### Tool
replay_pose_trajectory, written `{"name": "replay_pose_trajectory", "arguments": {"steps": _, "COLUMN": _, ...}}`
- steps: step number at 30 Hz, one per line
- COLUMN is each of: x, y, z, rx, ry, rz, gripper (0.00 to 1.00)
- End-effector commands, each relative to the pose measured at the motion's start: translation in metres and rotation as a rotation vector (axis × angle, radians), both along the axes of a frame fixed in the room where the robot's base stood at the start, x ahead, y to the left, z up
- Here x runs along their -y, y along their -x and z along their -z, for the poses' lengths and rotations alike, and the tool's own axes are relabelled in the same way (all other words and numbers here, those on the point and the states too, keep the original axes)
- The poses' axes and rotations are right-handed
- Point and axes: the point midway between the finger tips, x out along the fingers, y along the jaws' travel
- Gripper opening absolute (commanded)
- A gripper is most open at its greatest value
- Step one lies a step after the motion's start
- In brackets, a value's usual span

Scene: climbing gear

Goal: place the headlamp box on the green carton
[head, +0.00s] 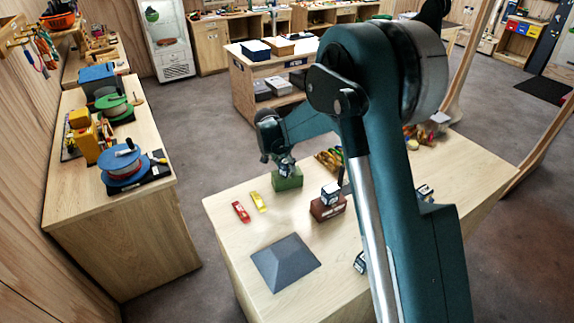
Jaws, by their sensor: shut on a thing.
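The green carton (288,182) stands on the near wooden table, left of my arm. My gripper (286,164) points down right above it. It is shut on a small dark and pale box (287,173), which I take to be the headlamp box. Most of this box is hidden by the fingers. It is at the carton's top, but I cannot tell whether it touches.
A brown carton (327,209) with a small white and dark box (331,191) on it stands to the right. A red item (241,211), a yellow item (258,202) and a grey pyramid (285,263) lie on the table (225,240). My arm hides its right part.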

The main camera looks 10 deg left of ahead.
Motion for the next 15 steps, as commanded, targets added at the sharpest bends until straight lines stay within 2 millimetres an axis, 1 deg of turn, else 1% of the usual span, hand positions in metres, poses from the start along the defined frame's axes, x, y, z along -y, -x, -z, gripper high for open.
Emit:
{"name": "replay_pose_trajectory", "arguments": {"steps": 8, "x": 0.0001, "y": 0.0, "z": 0.0004, "rx": 0.0, "ry": 0.0, "rz": 0.0, "gripper": 0.14}}
{"name": "replay_pose_trajectory", "arguments": {"steps": 13, "x": 0.0001, "y": 0.0001, "z": 0.0043, "rx": 0.0, "ry": 0.0, "rz": 0.0, "gripper": 0.14}}
{"name": "replay_pose_trajectory", "arguments": {"steps": 14, "x": 0.0001, "y": 0.0, "z": 0.004, "rx": 0.0, "ry": 0.0, "rz": 0.0, "gripper": 0.3}}
{"name": "replay_pose_trajectory", "arguments": {"steps": 15, "x": 0.0001, "y": 0.0, "z": 0.0035, "rx": 0.0, "ry": 0.0, "rz": 0.0, "gripper": 0.35}}
